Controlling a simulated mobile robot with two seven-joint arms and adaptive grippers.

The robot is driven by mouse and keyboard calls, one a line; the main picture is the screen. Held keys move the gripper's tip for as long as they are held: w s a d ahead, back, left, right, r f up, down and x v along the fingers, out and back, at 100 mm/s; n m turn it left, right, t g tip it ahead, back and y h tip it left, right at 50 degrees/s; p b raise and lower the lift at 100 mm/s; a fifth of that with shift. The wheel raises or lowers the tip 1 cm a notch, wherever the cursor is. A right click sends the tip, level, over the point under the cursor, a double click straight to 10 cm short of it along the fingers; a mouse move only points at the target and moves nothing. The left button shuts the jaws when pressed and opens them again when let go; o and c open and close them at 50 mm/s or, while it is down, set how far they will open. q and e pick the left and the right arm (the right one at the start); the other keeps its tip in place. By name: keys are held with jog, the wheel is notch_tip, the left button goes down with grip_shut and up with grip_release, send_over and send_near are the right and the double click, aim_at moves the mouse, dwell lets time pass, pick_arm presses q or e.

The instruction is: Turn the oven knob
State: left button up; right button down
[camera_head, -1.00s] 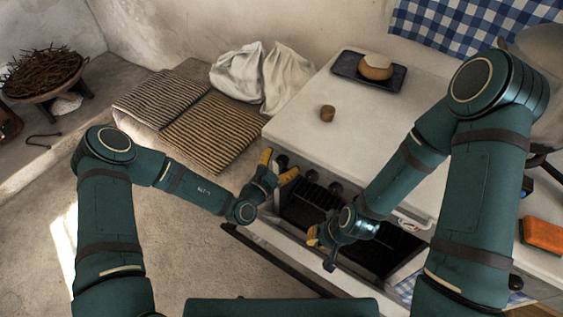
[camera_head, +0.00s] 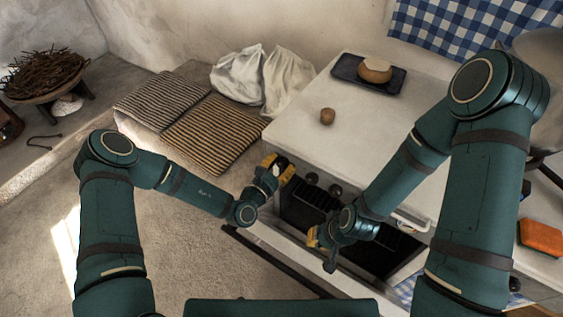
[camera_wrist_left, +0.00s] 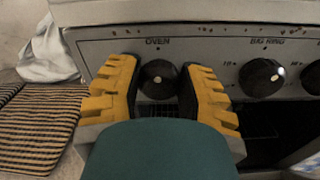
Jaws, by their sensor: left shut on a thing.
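The oven knob (camera_wrist_left: 159,79) is round and black, below the word OVEN on the grey stove panel (camera_wrist_left: 208,60) in the left wrist view. The yellow fingers of my left gripper (camera_wrist_left: 160,88) stand on either side of it and are shut on it. In the head view my left gripper (camera_head: 277,168) is at the stove's left front corner and mostly hides this knob. My right gripper (camera_head: 318,240) is lower, in front of the stove's dark front; whether its yellow fingers are open or shut is unclear.
The big ring knob (camera_wrist_left: 261,77) is right of the oven knob. A small brown cup (camera_head: 327,116) and a dark tray (camera_head: 347,68) with a round brown-and-white item stand on the white stove top (camera_head: 300,130). Striped mats (camera_head: 215,135) and a white cloth (camera_head: 238,72) lie left.

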pick_arm(q)
jog(key=n+p, duration=0.4)
jog(key=shift+w+a+r, duration=0.1)
jog(key=shift+r, duration=0.1)
jog(key=shift+n+p, duration=0.4)
jog(key=n+p, duration=0.2)
jog(key=n, duration=0.1)
jog(key=shift+f+n, duration=0.1)
jog(key=shift+n, duration=0.2)
jog(key=n+p, duration=0.1)
jog(key=n, duration=0.3)
jog(key=shift+w+a+f+p, duration=0.1)
jog(key=shift+p, duration=0.2)
jog(key=shift+n, duration=0.3)
jog(key=o, duration=1.2)
jog(key=shift+f, duration=0.1)
